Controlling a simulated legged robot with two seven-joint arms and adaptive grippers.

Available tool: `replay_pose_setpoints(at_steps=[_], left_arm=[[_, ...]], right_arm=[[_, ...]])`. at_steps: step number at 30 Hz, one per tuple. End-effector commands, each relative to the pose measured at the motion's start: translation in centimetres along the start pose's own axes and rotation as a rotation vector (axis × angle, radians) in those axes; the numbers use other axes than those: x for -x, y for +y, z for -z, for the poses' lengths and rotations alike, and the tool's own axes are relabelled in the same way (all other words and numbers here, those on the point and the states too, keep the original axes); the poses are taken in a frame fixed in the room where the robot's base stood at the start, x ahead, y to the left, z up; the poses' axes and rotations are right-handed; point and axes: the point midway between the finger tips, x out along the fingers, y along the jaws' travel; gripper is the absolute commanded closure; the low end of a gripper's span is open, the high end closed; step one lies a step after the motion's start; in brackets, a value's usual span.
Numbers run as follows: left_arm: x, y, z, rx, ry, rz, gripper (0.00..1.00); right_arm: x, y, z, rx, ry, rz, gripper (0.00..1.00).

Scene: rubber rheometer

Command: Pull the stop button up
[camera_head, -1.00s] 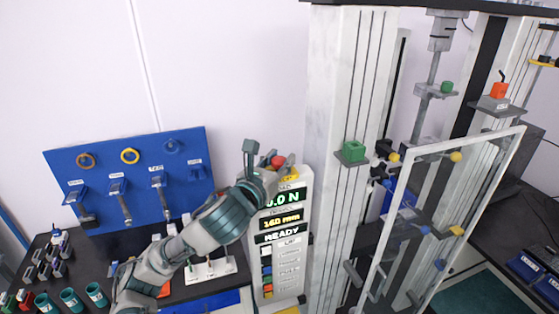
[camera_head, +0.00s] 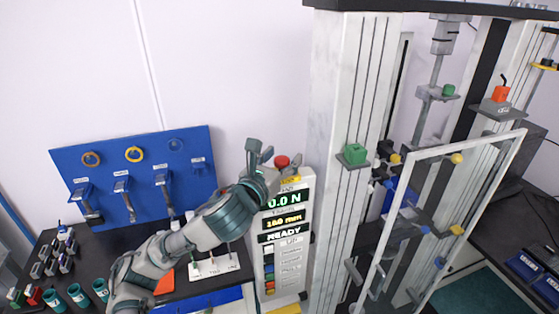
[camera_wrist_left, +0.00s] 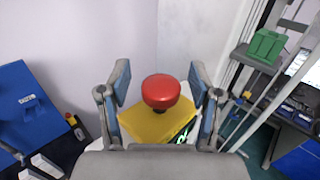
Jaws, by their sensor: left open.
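The stop button (camera_head: 282,161) is a round red knob on a yellow base (camera_head: 290,180) at the top of the display panel (camera_head: 285,235). My left gripper (camera_head: 260,152) is open and empty, just left of the button in the head view. In the left wrist view the red stop button (camera_wrist_left: 160,91) shows ahead, between the two spread fingers, with a gap on each side. My right gripper is not in view.
The tall testing machine frame (camera_head: 335,220) stands right of the panel, with a clear-door frame (camera_head: 462,147) further right. A blue tool board (camera_head: 140,205) stands behind on the left. Cups and small parts sit on the black table at lower left.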

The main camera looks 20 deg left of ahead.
Motion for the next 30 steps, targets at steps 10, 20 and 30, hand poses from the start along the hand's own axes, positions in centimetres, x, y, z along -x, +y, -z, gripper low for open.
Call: replay_pose_setpoints(at_steps=[10, 20, 30], left_arm=[[5.6, 0.1, 0.0, -0.003, -0.004, -0.001, 0.36], [11.1, 0.1, 0.1, 0.0, -0.001, 0.0, 0.36], [11.8, 0.1, 0.2, 0.001, 0.001, -0.001, 0.36]], right_arm=[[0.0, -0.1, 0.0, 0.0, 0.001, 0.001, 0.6], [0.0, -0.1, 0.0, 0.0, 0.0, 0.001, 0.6], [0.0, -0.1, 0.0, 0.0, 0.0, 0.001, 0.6]])
